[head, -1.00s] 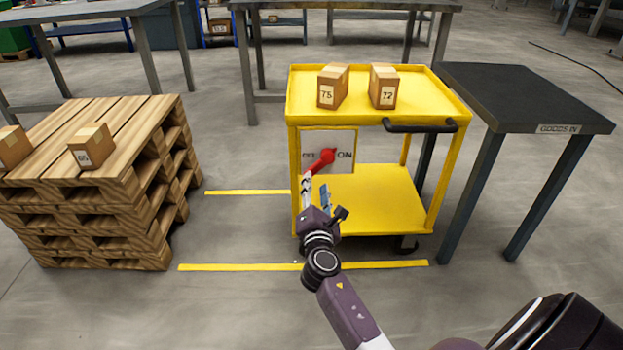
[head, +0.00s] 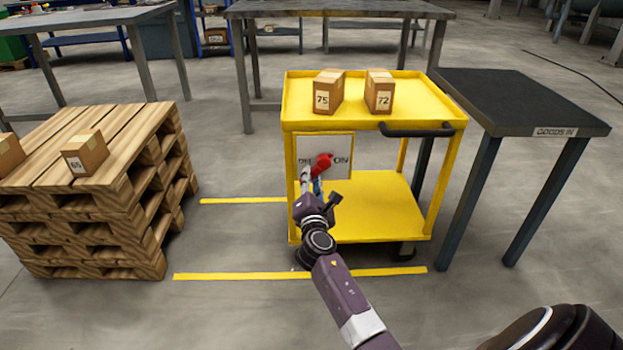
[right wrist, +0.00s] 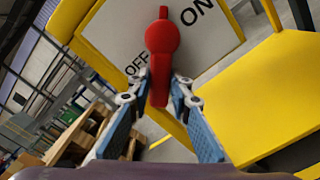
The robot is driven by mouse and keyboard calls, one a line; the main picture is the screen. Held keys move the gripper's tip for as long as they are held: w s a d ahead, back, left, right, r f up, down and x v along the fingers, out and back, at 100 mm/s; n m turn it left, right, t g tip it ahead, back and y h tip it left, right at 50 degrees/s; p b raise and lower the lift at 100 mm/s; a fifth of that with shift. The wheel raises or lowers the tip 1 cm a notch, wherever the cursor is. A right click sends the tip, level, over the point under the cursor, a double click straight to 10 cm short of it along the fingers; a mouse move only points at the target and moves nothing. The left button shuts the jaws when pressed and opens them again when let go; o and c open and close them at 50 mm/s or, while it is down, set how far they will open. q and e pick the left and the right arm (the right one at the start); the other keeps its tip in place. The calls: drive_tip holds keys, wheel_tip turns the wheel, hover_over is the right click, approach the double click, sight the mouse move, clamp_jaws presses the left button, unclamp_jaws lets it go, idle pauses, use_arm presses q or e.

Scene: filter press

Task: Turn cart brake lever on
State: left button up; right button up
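The yellow cart (head: 375,215) stands in the middle of the head view. A pale panel (head: 340,143) on its front carries the words OFF at left and ON at right. The red brake lever (head: 324,160) is mounted between them; it also shows in the right wrist view (right wrist: 161,40). Its handle reaches down on the OFF side, between the fingers. My right gripper (head: 312,183) is at the lever. In the right wrist view its fingers (right wrist: 161,88) stand open on both sides of the handle, with a narrow gap visible. My left gripper is not in view.
Two boxes, 75 (head: 328,95) and 72 (head: 379,95), sit on the cart's top shelf. A black handle bar (head: 415,131) sticks out at front right. A dark GOODS IN table (head: 520,100) stands close at right. Stacked pallets (head: 95,215) are at left, with free floor between.

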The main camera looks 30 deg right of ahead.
clamp_jaws()
